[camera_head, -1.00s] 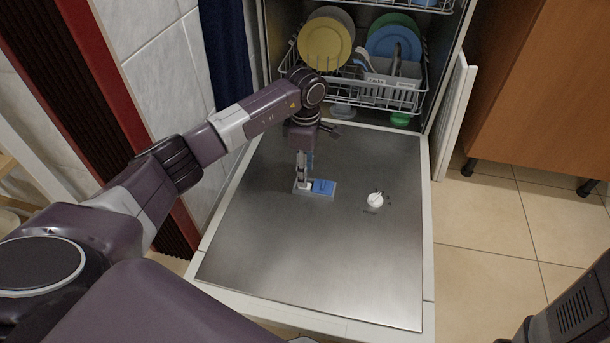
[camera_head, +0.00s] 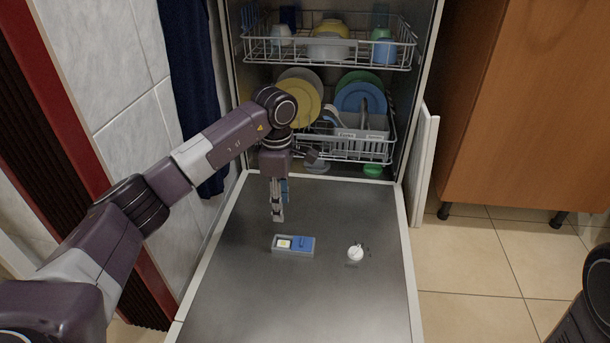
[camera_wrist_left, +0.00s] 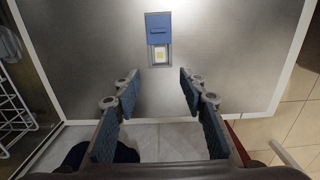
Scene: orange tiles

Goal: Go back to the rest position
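My left gripper (camera_head: 278,216) hangs pointing down over the open dishwasher door (camera_head: 240,290), a little behind the detergent compartment in the head view. In the left wrist view its two blue-padded fingers (camera_wrist_left: 157,76) are spread apart with nothing between them. The compartment has a blue lid (camera_head: 302,244) slid to one side, and a pale yellow tablet (camera_head: 284,244) lies in the uncovered part. The tablet also shows in the left wrist view (camera_wrist_left: 159,53), beside the blue lid (camera_wrist_left: 158,28). My right gripper does not show; only a dark piece of my right arm is at the lower right.
The dishwasher's lower rack (camera_head: 345,148) with plates and cutlery is close behind my left gripper. The upper rack (camera_head: 325,55) holds bowls and cups. A round white cap (camera_head: 355,253) is on the door. A wooden cabinet (camera_head: 530,110) stands at right; the tiled floor (camera_head: 460,265) before it is clear.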

